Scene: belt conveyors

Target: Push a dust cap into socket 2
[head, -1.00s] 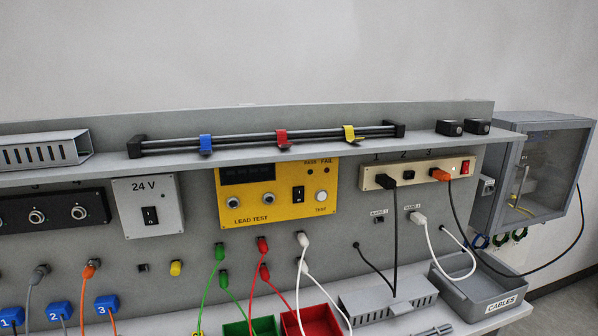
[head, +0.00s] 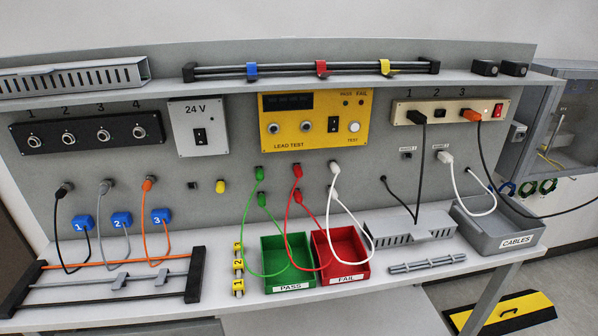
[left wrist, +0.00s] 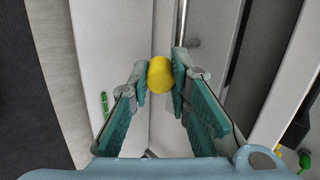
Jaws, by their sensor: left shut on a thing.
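My left gripper (left wrist: 160,80) shows only in the left wrist view, shut on a round yellow dust cap (left wrist: 160,74) held between its fingertips. In the head view a black panel (head: 87,150) carries a row of round metal sockets numbered 1 to 4. Socket 2 (head: 69,139) is second from the left; it looks uncovered, like its neighbours. Another yellow cap (head: 221,186) is on the grey back panel right of the orange plug. Neither gripper is in the head view, so the held cap's distance from socket 2 cannot be told.
Grey, black and orange (head: 149,183) leads are plugged in below the black panel. A perforated duct (head: 75,82) lies on the shelf above. Green (head: 272,241) and red (head: 352,238) bins and a grey cable bin (head: 505,226) stand on the bench. A rack (head: 195,275) is at front left.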

